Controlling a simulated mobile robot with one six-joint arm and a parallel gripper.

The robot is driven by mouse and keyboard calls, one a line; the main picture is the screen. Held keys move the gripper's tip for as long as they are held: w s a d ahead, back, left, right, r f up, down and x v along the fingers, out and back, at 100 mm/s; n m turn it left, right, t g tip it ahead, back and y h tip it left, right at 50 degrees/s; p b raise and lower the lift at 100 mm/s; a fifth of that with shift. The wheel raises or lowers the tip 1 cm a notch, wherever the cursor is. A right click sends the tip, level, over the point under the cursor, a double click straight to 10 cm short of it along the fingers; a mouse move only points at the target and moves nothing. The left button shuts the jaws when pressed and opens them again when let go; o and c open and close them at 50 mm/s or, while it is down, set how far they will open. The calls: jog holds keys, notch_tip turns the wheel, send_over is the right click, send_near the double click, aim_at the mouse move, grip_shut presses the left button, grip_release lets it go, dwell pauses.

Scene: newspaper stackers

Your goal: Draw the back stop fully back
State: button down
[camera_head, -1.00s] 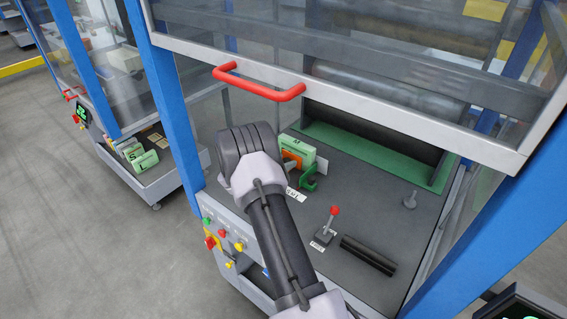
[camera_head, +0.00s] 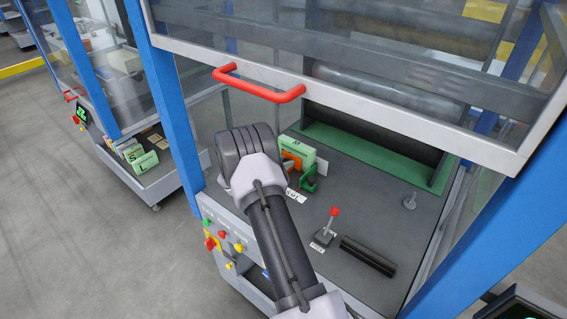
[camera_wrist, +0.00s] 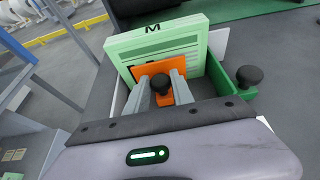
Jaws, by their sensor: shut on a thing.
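A pale green block marked M (camera_wrist: 190,45) stands upright in the wrist view. It also shows in the head view (camera_head: 300,149). An orange plate (camera_wrist: 151,69) with a black knob (camera_wrist: 160,85) stands against its near face. The orange plate also shows in the head view (camera_head: 291,161). My gripper (camera_wrist: 161,80) is shut on this black knob, one finger on each side. A green bracket with its own black knob (camera_wrist: 249,77) is at the block's right side. No label shows which part is the back stop. In the head view my arm hides the fingers.
A raised clear guard with a red handle (camera_head: 258,84) hangs above the grey deck. A red-topped lever (camera_head: 330,222) and a dark ribbed strip (camera_head: 368,256) are nearer the front. Blue posts flank the opening. Coloured buttons (camera_head: 222,234) are on the front panel.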

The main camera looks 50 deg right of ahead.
jog(key=shift+a, duration=0.1)
dwell(0.7)
jog(key=a, duration=0.6)
jog(key=s+a+p, duration=0.1)
jog(key=a, duration=0.2)
jog(key=shift+a, duration=0.3)
jog(key=shift+a+f, duration=0.1)
jog(key=c, duration=1.4)
grip_release()
jog(key=shift+a, duration=0.1)
jog(key=shift+o, duration=1.3)
jog(key=shift+a, duration=0.15)
